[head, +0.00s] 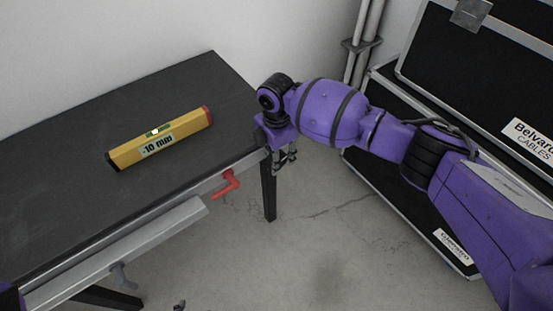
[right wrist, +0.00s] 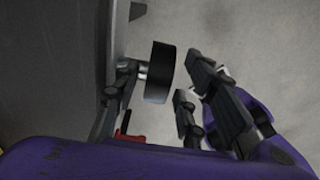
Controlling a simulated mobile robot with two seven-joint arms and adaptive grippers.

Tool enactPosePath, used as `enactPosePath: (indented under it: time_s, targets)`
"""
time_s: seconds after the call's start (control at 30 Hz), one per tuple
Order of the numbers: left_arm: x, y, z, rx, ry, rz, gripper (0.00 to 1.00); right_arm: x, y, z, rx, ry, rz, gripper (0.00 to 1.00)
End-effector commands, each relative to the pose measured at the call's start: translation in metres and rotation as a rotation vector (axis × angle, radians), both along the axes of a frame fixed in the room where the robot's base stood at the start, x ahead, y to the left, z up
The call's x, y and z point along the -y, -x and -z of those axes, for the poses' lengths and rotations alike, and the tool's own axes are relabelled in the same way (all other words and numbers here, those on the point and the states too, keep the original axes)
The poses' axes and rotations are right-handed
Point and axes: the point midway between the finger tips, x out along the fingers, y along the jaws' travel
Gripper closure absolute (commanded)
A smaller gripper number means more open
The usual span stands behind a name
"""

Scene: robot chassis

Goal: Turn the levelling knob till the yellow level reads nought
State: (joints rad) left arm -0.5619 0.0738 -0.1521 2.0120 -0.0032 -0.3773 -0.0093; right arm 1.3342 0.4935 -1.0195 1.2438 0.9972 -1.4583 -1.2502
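The yellow level (head: 160,138) lies on the dark table, tilted across the picture. Its label reads -10 mm. My right gripper (head: 284,160) hangs with its fingers pointing down beside the table's right corner. In the right wrist view, a black round knob (right wrist: 160,72) stands out from the table's edge. The fingers of my right gripper (right wrist: 162,84) are apart, on both sides of the knob; I cannot tell whether any touches it. In the head view, the knob is hidden behind the gripper. Of my left arm, only a purple bit shows at the lower left corner; its gripper is out of view.
A red handle (head: 226,184) and a grey handle (head: 123,277) stick out along the front edge of the dark table (head: 60,200). Black flight cases (head: 420,140) stand at the right, pipes (head: 362,45) run up the wall. The floor before the table is mostly clear.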

Motion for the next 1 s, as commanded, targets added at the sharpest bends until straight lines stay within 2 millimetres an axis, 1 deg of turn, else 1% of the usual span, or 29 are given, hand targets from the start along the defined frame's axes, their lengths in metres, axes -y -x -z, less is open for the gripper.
enactPosePath:
  time_s: [0.03,0.2,0.33,0.5,0.53,0.57,0.8,0.83,1.0]
  targets:
    - [0.0,0.001,0.001,-0.002,-0.001,0.001,0.55,0.0,0.001,0.009,-0.003,0.001,0.0,0.62]
    - [0.0,-0.003,0.001,0.005,0.0,0.002,0.55,0.0,0.0,0.024,-0.001,0.001,0.0,0.62]
    - [0.001,-0.007,-0.001,0.014,0.0,0.004,0.55,0.0,0.0,0.027,0.001,-0.001,0.0,0.62]
    - [0.001,-0.008,-0.002,0.016,0.0,0.004,0.55,0.0,0.0,0.027,0.001,-0.001,0.0,0.62]
    - [0.001,-0.008,-0.002,0.016,0.0,0.004,0.55,0.0,0.0,0.027,0.001,-0.001,0.0,0.63]
    - [0.001,-0.008,-0.002,0.016,0.0,0.004,0.55,0.0,0.0,0.027,0.001,-0.001,0.0,0.67]
    - [0.001,-0.008,-0.002,0.016,0.0,0.004,0.55,0.0,0.0,0.027,0.001,-0.001,0.0,0.98]
    - [0.001,-0.008,-0.002,0.016,0.0,0.004,0.55,0.0,0.0,0.027,0.001,-0.001,0.0,1.0]
    - [0.001,-0.008,-0.003,0.016,0.0,0.004,0.55,0.0,0.0,0.026,0.003,0.004,0.0,1.0]
